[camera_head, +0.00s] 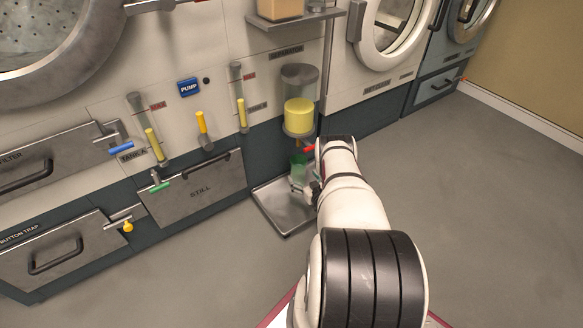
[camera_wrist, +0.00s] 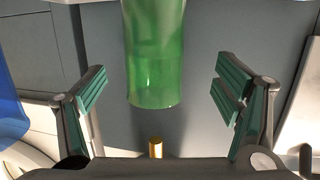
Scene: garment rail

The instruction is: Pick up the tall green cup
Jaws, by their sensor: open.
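The tall green cup (camera_wrist: 155,60) is translucent and fills the upper middle of the wrist view, its top cut off by the frame. My gripper (camera_wrist: 158,88) is open, with one green-padded finger on each side of the cup and a clear gap to both. In the head view the green cup (camera_head: 299,167) is at the metal tray below the separator's yellow-filled vessel, partly hidden by my arm. My gripper in that view is mostly hidden behind my wrist.
The metal tray (camera_head: 284,213) lies on the floor before the machine. The separator vessel (camera_head: 299,116) with a red-handled tap (camera_head: 310,149) hangs above the cup. The still's drawer (camera_head: 195,190) is to the left. A brass-coloured peg (camera_wrist: 156,147) shows below the cup. Open floor lies to the right.

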